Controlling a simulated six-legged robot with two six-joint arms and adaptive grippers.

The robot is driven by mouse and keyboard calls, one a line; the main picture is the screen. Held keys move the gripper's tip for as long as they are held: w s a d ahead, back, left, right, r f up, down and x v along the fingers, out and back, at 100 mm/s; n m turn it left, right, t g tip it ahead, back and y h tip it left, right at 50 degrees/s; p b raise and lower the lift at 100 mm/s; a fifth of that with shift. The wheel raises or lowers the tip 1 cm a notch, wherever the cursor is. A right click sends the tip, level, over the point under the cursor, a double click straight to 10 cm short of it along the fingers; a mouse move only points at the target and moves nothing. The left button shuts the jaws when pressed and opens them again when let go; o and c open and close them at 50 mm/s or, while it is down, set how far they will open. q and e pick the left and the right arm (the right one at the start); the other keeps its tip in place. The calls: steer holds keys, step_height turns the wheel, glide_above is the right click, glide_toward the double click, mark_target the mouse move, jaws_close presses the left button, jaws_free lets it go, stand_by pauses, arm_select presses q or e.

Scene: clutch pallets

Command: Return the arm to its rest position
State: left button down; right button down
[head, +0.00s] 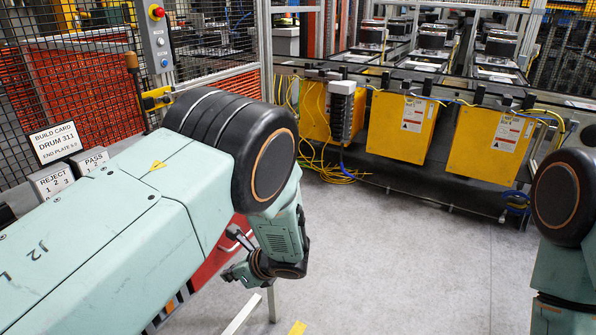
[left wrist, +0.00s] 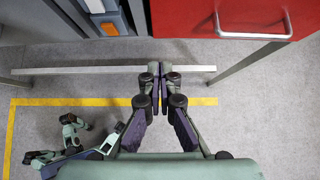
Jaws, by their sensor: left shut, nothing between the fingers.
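My left arm enters the head view from the left, and its forearm bends down past the black elbow joint. My left gripper (head: 236,272) hangs low, beside a red cabinet (head: 222,252), and is partly hidden by the arm. In the left wrist view, my left gripper (left wrist: 160,70) has its fingertips together with nothing between them. It appears over a pale metal bar (left wrist: 100,69) above the grey floor; whether it touches the bar cannot be told. Part of my right arm shows at the right edge of the head view; its gripper is out of frame.
In the left wrist view, a red drawer front with a handle (left wrist: 253,36) is at the upper right. A yellow floor line (left wrist: 60,101) runs below the bar. Yellow boxes (head: 401,127) line the conveyor. A mesh fence (head: 70,90) stands left. The middle floor is clear.

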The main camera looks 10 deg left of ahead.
arm_select(q)
steer(key=s+d+f+n+g+h, duration=0.1)
steer(key=s+d+f+n+h, duration=0.2)
steer(key=s+f, duration=0.15)
steer(key=s+d+f+n+g+h+b, duration=0.1)
steer(key=s+d+f+n+h, duration=0.1)
steer(key=s+f+n, duration=0.3)
steer(key=s+d+f+n+g+h, duration=0.1)
steer(key=s+d+f+n+h, duration=0.15)
steer(key=s, duration=0.35)
steer(key=s+a+f+n+b, duration=0.2)
steer(key=s+n, duration=0.4)
steer(key=s, duration=0.4)
steer(key=s+a+f+n+h+b, duration=0.1)
steer(key=s+a+n+b, duration=0.2)
steer(key=s, duration=0.7)
steer(key=n+b, duration=0.1)
steer(key=n, duration=0.1)
steer(key=shift+a+f+n, duration=0.3)
steer(key=shift+f+n, duration=0.05)
steer(key=shift+f, duration=0.05)
steer(key=shift+a, duration=0.1)
steer(key=shift+s, duration=0.1)
